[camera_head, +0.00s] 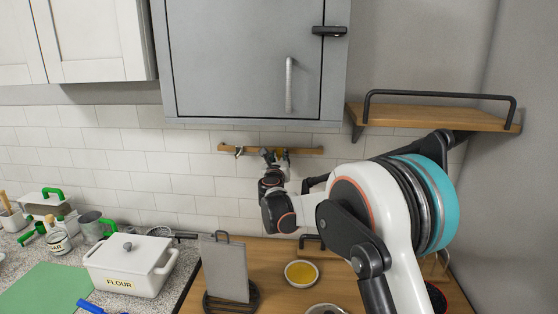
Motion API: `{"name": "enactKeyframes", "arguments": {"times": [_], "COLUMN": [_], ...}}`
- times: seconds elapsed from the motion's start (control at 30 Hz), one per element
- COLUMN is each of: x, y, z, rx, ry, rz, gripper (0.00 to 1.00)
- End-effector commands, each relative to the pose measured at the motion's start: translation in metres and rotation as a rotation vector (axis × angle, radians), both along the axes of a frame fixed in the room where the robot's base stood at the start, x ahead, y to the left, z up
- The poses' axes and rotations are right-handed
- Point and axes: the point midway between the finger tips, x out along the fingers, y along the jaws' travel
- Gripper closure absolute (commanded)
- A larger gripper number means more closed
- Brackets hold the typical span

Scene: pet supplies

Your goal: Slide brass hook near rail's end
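A short brown rail (303,150) is fixed level on the white tiled wall below the grey cabinet. A small brass-coloured patch shows between the fingers and may be the brass hook. It is mostly hidden by the fingers, and I cannot tell whether they are closed on it. The rail's right part is bare.
Above hangs a grey cabinet (235,60) with a metal handle. A wooden shelf (435,119) with a dark guard rail is at right. Below are a grey board on a stand (224,268), a bowl of yellow contents (301,273) and a white flour container (130,265).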

Motion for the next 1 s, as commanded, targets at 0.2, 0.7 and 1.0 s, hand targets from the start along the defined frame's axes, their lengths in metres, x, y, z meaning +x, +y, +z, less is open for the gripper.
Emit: {"name": "enactKeyframes", "arguments": {"times": [0.2,0.7,1.0], "x": [0.0,0.0,-0.003], "y": [0.0,-0.024,-0.09], "z": [0.0,-0.001,-0.001], "rx": [0.0,0.0,-0.001], "ry": [0.0,0.0,0.0], "rz": [0.0,-0.005,-0.004], "gripper": [0.88,1.0,1.0]}}
